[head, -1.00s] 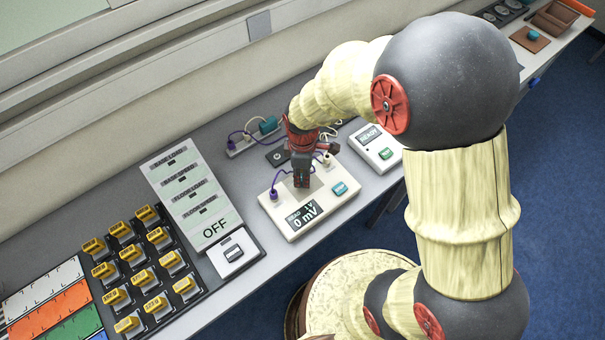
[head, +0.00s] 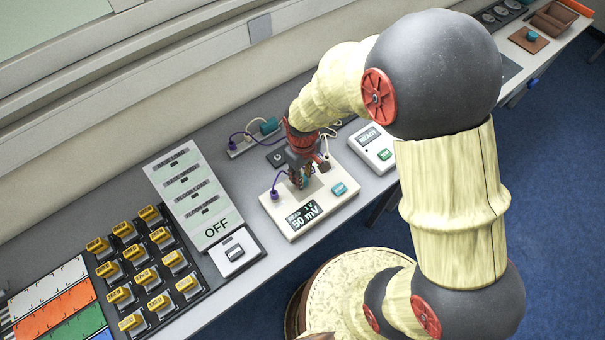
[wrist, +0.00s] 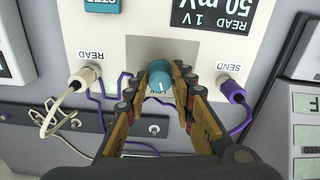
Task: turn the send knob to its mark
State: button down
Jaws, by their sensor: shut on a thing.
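The send knob (wrist: 159,82) is teal and round with a white pointer line. It stands on a pale square patch of the white meter box (head: 325,206). My gripper (wrist: 163,76) has its fingers on both sides of the knob and is shut on it. In the head view my gripper (head: 300,180) points down onto the box and hides the knob. The box's dark display (head: 303,216) reads 50 mV, with READ 1 V above. I cannot make out the knob's mark.
A purple lead plugs in at the SEND socket (wrist: 227,87) and a cream lead at the READ socket (wrist: 87,75), either side of the fingers. A teal button (head: 339,188) is on the box. A READY unit (head: 372,146) stands right, an OFF panel (head: 205,205) left.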

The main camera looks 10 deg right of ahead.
jog(key=shift+m, duration=1.7)
jog(key=c, duration=1.5)
grip_release()
jog(key=shift+c, duration=0.2)
jog(key=shift+o, duration=0.2)
jog(key=shift+r, duration=0.1)
notch_tip(320, 180, up, 12)
